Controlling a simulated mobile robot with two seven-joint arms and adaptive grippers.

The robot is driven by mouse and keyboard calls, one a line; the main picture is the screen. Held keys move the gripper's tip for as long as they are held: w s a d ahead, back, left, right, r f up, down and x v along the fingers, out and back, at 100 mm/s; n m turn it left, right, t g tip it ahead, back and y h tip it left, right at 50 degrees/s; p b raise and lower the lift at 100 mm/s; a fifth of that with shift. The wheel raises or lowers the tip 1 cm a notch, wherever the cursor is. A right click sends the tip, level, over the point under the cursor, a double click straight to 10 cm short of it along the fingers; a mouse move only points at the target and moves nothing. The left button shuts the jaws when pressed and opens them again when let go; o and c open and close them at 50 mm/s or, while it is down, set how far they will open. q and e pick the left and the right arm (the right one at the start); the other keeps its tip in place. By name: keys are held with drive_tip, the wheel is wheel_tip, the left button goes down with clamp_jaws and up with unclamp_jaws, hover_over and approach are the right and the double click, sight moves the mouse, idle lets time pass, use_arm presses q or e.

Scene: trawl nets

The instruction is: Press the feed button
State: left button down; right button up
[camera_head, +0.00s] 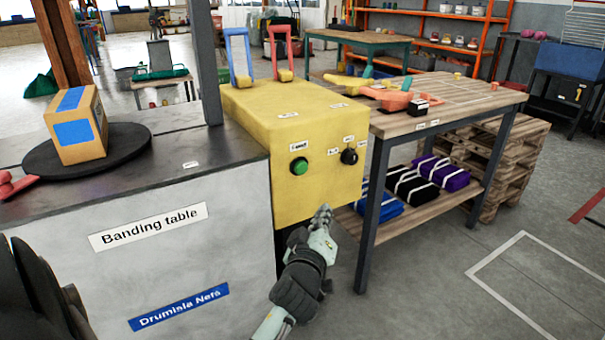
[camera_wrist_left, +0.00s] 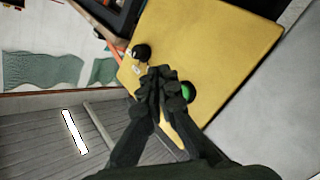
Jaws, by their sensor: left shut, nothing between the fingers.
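The yellow machine box (camera_head: 245,120) has a green round button (camera_head: 299,166) on its front face, with a small label just above it that is too small to read surely. My left gripper (camera_head: 322,216) is shut and empty, pointing up, below and slightly right of the button, apart from it in the picture. In the left wrist view the closed fingertips (camera_wrist_left: 160,78) appear before the yellow face (camera_wrist_left: 215,45). The green button (camera_wrist_left: 188,92) shows just right of them, partly covered by a finger. My right gripper is not in view.
A black knob (camera_head: 349,156) sits right of the button. The banding table (camera_head: 150,260) adjoins on the left, with a cardboard box (camera_head: 90,130) on a black turntable (camera_head: 40,160). A wooden workbench (camera_head: 460,95) stands at the right. The floor (camera_head: 430,290) at front right is clear.

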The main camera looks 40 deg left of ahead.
sight(301, 168)
use_arm(q)
drive_tip(key=shift+n+t, duration=0.7)
drive_tip(key=shift+t, duration=0.1)
drive_tip(key=r, duration=0.3)
drive_tip(key=w+r, duration=0.1)
drive_tip(key=shift+w+d+r, duration=0.1)
drive_tip(key=shift+d+r, duration=0.1)
drive_tip(key=shift+d, duration=0.05)
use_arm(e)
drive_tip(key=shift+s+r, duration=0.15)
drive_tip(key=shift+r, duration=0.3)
use_arm(q)
drive_tip(key=w+a+p, duration=0.1)
drive_tip(key=w+a, duration=0.2)
drive_tip(key=a, duration=0.5)
drive_tip(key=shift+w+p, duration=0.2)
drive_tip(key=shift+p, duration=0.1)
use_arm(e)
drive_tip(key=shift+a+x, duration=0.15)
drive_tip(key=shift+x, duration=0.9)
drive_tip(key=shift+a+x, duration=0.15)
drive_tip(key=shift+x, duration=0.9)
use_arm(q)
drive_tip(key=shift+a, duration=0.1)
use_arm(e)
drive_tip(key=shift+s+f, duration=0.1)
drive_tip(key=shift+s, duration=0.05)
use_arm(q)
drive_tip(key=shift+w+a, duration=0.15)
drive_tip(key=shift+a, duration=0.2)
